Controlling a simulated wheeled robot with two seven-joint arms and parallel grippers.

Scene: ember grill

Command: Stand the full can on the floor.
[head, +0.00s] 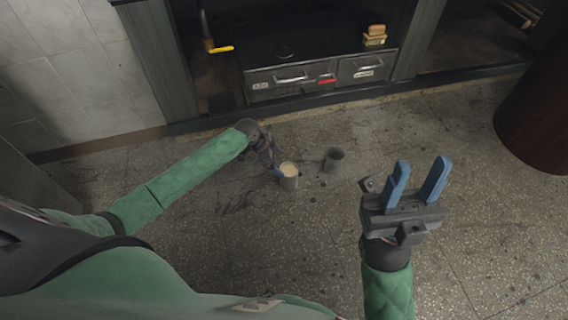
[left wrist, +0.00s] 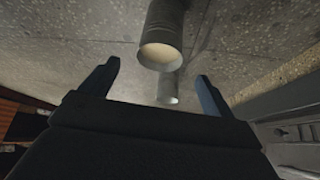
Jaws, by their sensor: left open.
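The full can (head: 289,184) is grey metal with a pale cream fill near its rim. It stands upright on the floor (head: 300,240). My left gripper (head: 277,171) is just left of this can in the head view, its jaws apart. In the left wrist view the full can (left wrist: 164,22) lies beyond the gap between the open blue fingertips (left wrist: 157,70), not clasped. Whether a finger touches it, I cannot tell. My right gripper (head: 422,165) is raised at the right, open and empty.
A second, darker can (head: 334,160) stands just right of the full one; it also shows in the left wrist view (left wrist: 168,89). A drawer unit (head: 320,77) is at the back. A brown round object (head: 540,120) is at the far right. The floor in front is clear.

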